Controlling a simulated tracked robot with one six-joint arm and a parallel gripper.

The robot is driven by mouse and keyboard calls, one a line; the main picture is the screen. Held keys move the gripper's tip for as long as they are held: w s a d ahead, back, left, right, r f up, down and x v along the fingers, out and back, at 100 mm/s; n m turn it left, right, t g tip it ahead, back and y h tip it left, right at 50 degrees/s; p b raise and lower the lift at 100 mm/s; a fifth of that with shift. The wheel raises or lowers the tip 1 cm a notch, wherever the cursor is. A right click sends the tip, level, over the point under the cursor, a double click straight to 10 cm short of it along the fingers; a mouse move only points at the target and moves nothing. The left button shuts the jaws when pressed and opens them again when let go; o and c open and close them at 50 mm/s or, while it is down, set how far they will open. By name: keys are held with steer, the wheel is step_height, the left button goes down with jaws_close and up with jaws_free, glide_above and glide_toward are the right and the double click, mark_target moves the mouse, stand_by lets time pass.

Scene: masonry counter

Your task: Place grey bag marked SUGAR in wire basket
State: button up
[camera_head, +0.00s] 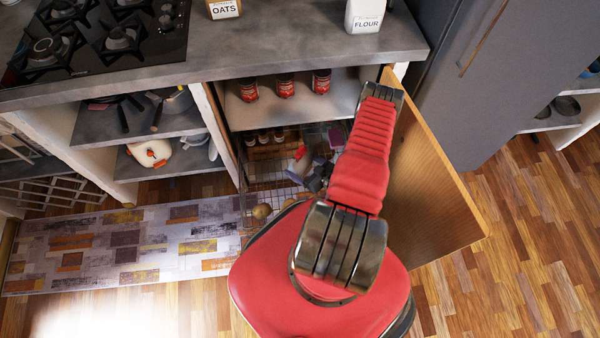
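The wire basket (256,175) is in the open lower cabinet and reaches out at the cabinet's front. Several small items show in and around it, and my arm hides its right side. My gripper (318,180) is low, at the basket's right part, dark and partly covered by my red arm. I cannot tell whether its fingers are open or shut, or whether it holds anything. A small grey shape (337,136) shows just left of my arm, above the gripper. It may be the grey bag, but no SUGAR marking can be read.
Red cans (285,86) stand on the cabinet's upper shelf. The open wooden door (425,180) is close to the right of my arm. OATS (223,9) and FLOUR (364,15) bags stand on the counter (290,48). A patterned rug (125,245) lies at left.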

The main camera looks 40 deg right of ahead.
steer(key=shift+f, duration=1.2)
steer(key=shift+f, duration=0.15)
steer(key=shift+f, duration=1.9)
steer(key=shift+f, duration=0.1)
steer(key=o, duration=1.5)
steer(key=shift+s+d+r, duration=0.1)
steer(key=shift+s+r, duration=0.15)
steer(key=shift+s, duration=0.25)
steer(key=shift+v, duration=3.25)
